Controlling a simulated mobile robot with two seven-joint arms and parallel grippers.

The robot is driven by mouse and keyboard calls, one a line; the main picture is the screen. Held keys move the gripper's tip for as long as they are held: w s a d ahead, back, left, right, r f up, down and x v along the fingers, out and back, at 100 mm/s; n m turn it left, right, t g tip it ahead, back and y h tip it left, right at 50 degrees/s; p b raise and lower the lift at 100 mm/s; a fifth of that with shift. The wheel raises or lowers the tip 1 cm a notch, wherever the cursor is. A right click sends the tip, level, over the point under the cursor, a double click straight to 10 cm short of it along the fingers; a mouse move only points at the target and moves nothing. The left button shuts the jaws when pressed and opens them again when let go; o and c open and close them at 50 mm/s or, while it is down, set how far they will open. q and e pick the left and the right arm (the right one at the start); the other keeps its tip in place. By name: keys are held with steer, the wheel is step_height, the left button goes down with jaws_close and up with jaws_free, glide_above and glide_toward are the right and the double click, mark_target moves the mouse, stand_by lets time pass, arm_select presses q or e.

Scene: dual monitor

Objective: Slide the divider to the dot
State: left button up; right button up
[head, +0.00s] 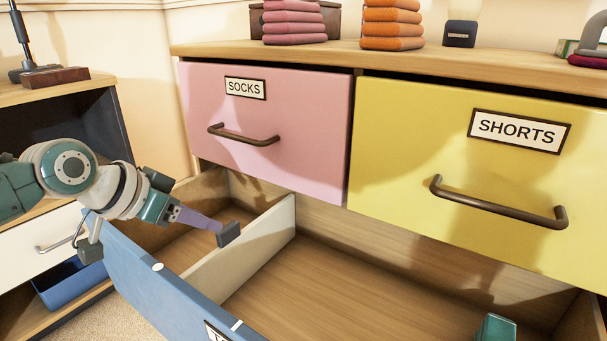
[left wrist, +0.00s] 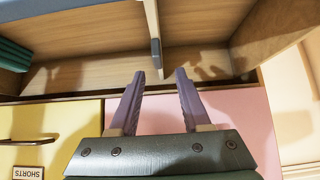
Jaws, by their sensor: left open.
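The cream divider (head: 255,240) stands across the open blue drawer (head: 150,290). A dark grey tab (head: 229,235) sits on its top edge. In the left wrist view the divider (left wrist: 151,18) runs away from me, with the tab (left wrist: 156,55) at its near edge. The white round dot (head: 158,266) is on the drawer front's top rim, left of the divider's front end. My left gripper (head: 218,228) is open at the tab. In the wrist view its purple fingertips (left wrist: 160,75) lie on either side of the tab's end, with gaps showing. My right gripper is out of view.
A pink SOCKS drawer (head: 270,120) and a yellow SHORTS drawer (head: 480,170) with bar handles are shut above. A white mark (head: 236,325) is on the blue rim. A teal item (head: 497,328) lies in the right compartment; the floor beside the divider is clear.

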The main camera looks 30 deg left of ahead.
arm_select(q)
steer(key=shift+p+v, duration=0.5)
steer(key=shift+v, duration=0.9)
